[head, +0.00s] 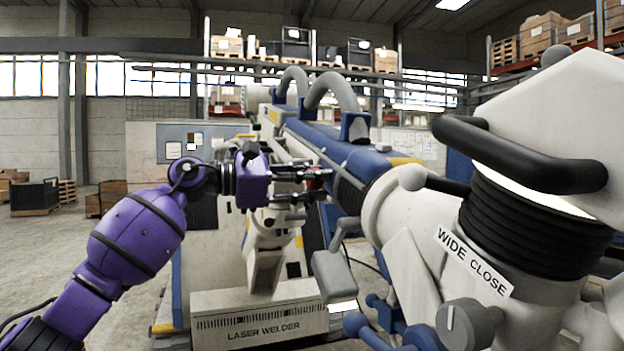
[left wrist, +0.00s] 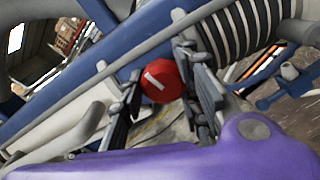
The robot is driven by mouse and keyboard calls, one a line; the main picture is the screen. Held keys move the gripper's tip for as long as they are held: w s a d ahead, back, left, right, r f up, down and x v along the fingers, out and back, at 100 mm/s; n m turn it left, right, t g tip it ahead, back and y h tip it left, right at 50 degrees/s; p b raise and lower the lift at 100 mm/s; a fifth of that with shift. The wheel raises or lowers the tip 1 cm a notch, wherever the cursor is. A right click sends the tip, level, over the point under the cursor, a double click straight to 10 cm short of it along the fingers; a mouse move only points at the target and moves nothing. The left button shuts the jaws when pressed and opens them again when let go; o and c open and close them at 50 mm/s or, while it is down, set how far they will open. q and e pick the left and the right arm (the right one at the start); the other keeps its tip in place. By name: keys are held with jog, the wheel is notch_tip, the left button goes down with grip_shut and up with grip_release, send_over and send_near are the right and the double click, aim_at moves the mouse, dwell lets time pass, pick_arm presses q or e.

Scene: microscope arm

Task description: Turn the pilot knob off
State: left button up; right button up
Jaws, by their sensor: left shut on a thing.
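A red knob (left wrist: 162,82) with a white mark line shows in the left wrist view, on the machine's blue-and-grey arm. Its mark is slanted. I take it for the pilot knob, though no label on it can be read. My left gripper (head: 316,184) comes in from the left in the head view, at the side of the machine's arm. Its dark fingers stand on both sides of the red knob, and it is shut on it. In the head view the fingers mostly hide the knob. My right gripper is not in view.
A grey knob (head: 468,324) sits by the "WIDE CLOSE" label (head: 473,260) at the lower right. The white body marked "LASER WELDER" (head: 262,318) stands below the gripper. A grey lever (head: 333,276) hangs nearby. Open floor lies at the left.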

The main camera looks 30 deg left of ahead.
pick_arm(q)
jog(key=shift+a+r, duration=0.15)
jog(key=shift+r, duration=0.2)
jog(key=o, duration=1)
jog(key=shift+o, duration=0.3)
jog(key=shift+w+f, duration=0.1)
jog(key=shift+w, duration=0.05)
jog(key=shift+f, duration=0.1)
